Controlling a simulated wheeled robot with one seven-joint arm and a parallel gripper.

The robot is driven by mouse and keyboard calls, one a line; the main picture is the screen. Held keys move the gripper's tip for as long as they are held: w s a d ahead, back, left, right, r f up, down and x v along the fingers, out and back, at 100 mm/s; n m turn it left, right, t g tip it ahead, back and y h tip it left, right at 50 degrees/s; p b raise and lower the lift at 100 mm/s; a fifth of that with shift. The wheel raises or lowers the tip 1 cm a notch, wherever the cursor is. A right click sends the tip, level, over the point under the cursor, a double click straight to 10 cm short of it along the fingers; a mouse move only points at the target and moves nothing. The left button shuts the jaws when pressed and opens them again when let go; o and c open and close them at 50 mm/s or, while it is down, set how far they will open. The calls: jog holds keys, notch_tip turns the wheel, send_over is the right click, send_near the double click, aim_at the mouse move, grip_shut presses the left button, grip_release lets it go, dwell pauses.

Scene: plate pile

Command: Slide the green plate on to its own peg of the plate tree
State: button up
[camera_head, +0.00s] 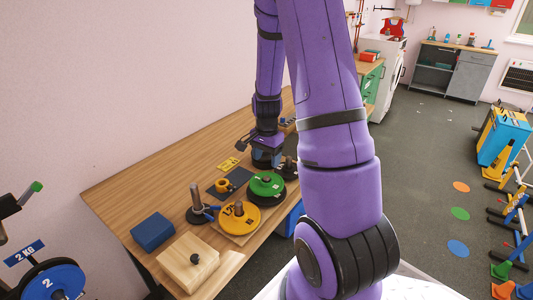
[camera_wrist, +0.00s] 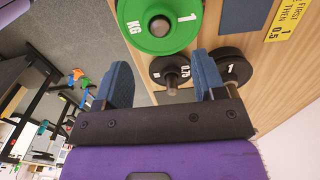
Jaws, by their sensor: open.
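The green plate (camera_head: 266,184), marked 1 KG, lies flat on the table area with a grey post showing in its centre. It also shows at the top of the wrist view (camera_wrist: 184,32). A dark disc shows under its near edge in the head view. My gripper (camera_head: 265,158) is behind the green plate, pointing down, with nothing between its fingers. In the wrist view my gripper (camera_wrist: 162,82) has its two blue fingers wide apart. I cannot tell which post is the green plate's own peg.
A yellow plate (camera_head: 240,226) lies in front of the green one. A post on a black base (camera_head: 196,205), a blue box (camera_head: 152,231) and a wooden box with a knob (camera_head: 188,270) stand left. A yellow sign (camera_head: 228,163) lies behind. The table's left end (camera_head: 115,190) is bare.

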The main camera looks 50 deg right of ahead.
aim_at(266, 177)
jog(key=shift+f, duration=4)
jog(key=shift+c, duration=0.5)
jog(key=c, duration=1)
